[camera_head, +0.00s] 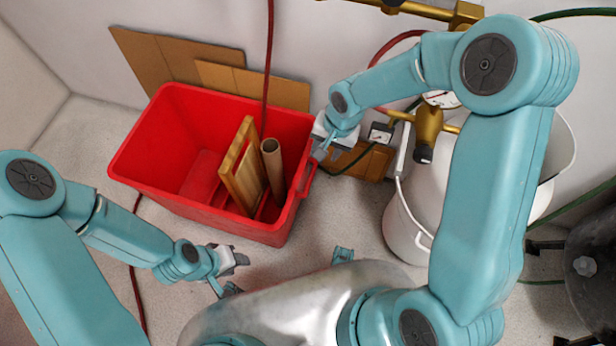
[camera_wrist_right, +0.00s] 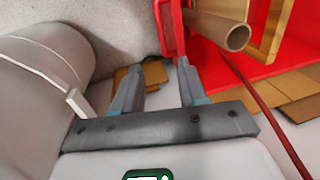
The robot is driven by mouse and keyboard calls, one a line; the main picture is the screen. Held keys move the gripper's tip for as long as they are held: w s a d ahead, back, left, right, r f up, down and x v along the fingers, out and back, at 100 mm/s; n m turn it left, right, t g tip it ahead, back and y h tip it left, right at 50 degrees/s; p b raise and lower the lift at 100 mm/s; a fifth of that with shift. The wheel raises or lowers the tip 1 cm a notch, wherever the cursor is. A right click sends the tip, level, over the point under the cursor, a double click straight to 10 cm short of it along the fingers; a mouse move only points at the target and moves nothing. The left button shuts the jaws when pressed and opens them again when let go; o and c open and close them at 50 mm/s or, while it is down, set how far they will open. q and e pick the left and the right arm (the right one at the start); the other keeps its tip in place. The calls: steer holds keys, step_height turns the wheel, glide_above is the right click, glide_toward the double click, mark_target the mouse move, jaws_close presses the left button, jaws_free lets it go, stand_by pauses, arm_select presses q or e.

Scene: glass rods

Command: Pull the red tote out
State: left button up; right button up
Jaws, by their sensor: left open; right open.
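The red tote (camera_head: 150,135) stands on the floor against the back wall, with a wooden frame (camera_head: 240,165) and a cardboard tube (camera_head: 272,165) leaning inside it. Its right-hand handle (camera_head: 307,182) sticks out from the end wall; it also shows in the right wrist view (camera_wrist_right: 168,28). My right gripper (camera_head: 325,150) is open beside the tote's right end, above the handle. In the wrist view its fingers (camera_wrist_right: 157,85) are apart with nothing between them, and the handle lies beyond their tips. My left gripper (camera_head: 236,274) is open and empty in front of the tote, apart from it.
Cardboard sheets (camera_head: 215,75) lean on the wall behind the tote. A red hose (camera_head: 268,60) hangs down into or behind it. A white drum (camera_head: 400,222) and a brass valve with gauges (camera_head: 430,125) stand to the right. Some floor in front of the tote is clear.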

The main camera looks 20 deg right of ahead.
mark_target(311, 180)
steer(key=a+f+b, duration=0.1)
steer(key=f+b, duration=0.1)
steer(key=f, duration=0.3)
steer(key=w+a+f+b, duration=0.1)
steer(key=f+b, duration=0.1)
steer(key=f, duration=0.3)
steer(key=f+b, duration=0.2)
steer(key=f, duration=0.4)
steer(key=shift+w+a+f, duration=0.1)
steer(key=shift+w+a, duration=0.1)
steer(key=shift+a, duration=0.2)
arm_select(q)
step_height(311, 180, down, 7)
steer(key=shift+s, duration=0.2)
arm_select(e)
steer(key=shift+w+a+f, duration=0.1)
steer(key=shift+f, duration=0.25)
jaws_close()
